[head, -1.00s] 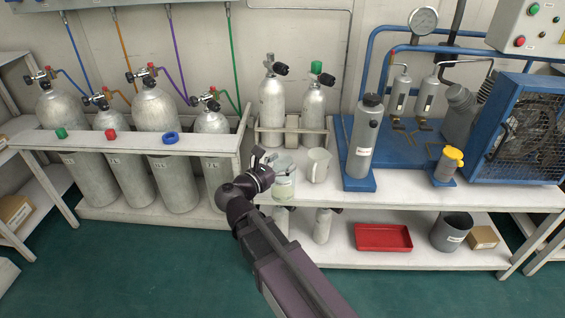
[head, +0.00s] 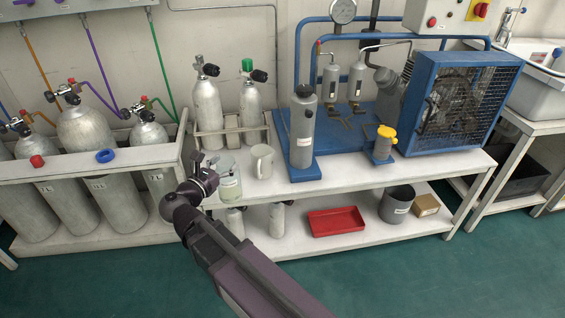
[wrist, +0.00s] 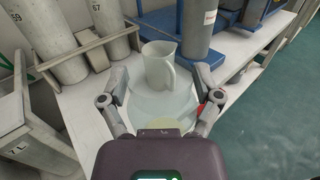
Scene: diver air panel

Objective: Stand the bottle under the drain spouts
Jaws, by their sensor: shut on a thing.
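My gripper (wrist: 160,78) is shut on a clear, pale-labelled bottle (head: 229,183), with a finger on each side of it. The bottle looks upright, at the front left edge of the workbench; I cannot tell whether it touches the bench. In the wrist view the bottle (wrist: 163,108) appears as a pale see-through round shape between the fingers. The drain spouts (head: 354,105) are small brass fittings below two grey filter cylinders (head: 355,80) on the blue compressor base, well to the right of and behind my gripper.
A white jug (head: 262,162) stands just right of the bottle. A tall grey cylinder (head: 302,130) on a blue foot stands between it and the spouts. The bench front (head: 350,178) is partly clear.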

